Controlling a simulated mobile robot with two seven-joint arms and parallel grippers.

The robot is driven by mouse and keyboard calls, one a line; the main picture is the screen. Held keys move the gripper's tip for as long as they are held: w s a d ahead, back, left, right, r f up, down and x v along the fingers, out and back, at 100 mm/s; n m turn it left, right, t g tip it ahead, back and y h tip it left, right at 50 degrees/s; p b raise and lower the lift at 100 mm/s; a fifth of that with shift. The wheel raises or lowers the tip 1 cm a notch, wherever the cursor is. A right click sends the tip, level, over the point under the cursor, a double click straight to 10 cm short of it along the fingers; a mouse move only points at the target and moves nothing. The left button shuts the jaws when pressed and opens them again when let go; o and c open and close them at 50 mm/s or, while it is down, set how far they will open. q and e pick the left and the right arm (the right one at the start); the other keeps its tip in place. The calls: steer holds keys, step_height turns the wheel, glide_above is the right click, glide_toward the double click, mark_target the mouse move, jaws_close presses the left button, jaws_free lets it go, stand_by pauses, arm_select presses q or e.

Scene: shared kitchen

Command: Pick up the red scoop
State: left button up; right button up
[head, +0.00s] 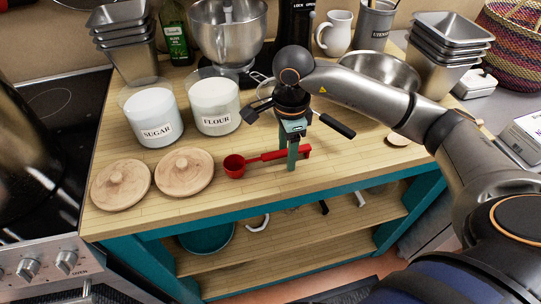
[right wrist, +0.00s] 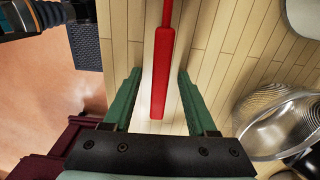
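The red scoop (head: 268,158) lies on the wooden worktop, its round bowl to the left and its handle pointing right. My right gripper (head: 292,160) is over the handle, with its green fingers pointing down. In the right wrist view the red handle (right wrist: 161,70) runs between the two open green fingers, with a visible gap on each side. The head view does not show clearly how far down the fingertips reach. My left gripper is not in view.
Sugar (head: 154,117) and flour (head: 214,104) jars stand behind the scoop at left. Two round wooden lids (head: 120,184) lie left of its bowl. A metal bowl (head: 380,72) stands behind my right arm. The worktop's front edge is close in front of the scoop.

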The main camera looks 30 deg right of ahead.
jaws_close()
stand_by(1.2)
